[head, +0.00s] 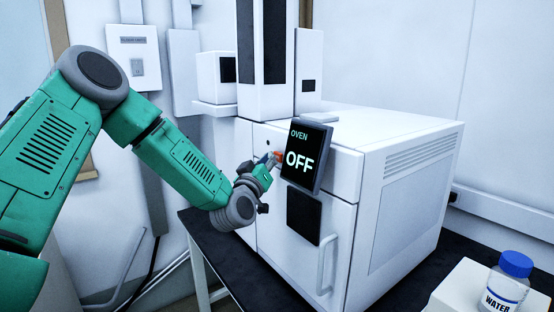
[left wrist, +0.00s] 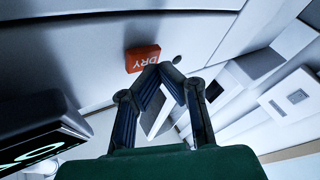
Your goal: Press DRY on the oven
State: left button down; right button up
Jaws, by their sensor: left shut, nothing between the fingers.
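The white oven (head: 400,150) stands on a dark bench, and its tilted black display (head: 307,157) reads "OVEN OFF". The orange DRY button (left wrist: 142,58) is on the oven's front panel and its label appears upside down in the left wrist view. In the head view a bit of the button (head: 278,155) shows left of the display, partly hidden by my gripper. My left gripper (head: 271,160) is shut and empty, its fingertips (left wrist: 160,70) right beside the button's edge. I cannot tell whether they touch it. My right gripper is in neither view.
The display juts out close to the right of my left gripper. Below it are a dark window (head: 304,217) and a door handle (head: 325,250). A water bottle (head: 508,280) with a blue cap stands at the lower right. A small round dark knob (left wrist: 177,59) sits near the button.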

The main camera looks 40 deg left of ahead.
pick_arm(q)
jog(key=shift+w+d, duration=0.1)
jog(key=shift+w, duration=0.3)
dwell(0.3)
jog(key=shift+s, duration=0.1)
jog(key=shift+s+a, duration=0.2)
jog(key=shift+s, duration=0.5)
jog(key=s, duration=0.2)
jog(key=s+a+p, duration=0.1)
jog(key=s, duration=0.1)
jog(key=shift+s+a+p, duration=0.2)
jog(key=shift+s+p, duration=0.1)
jog(key=shift+s, duration=0.1)
dwell(0.8)
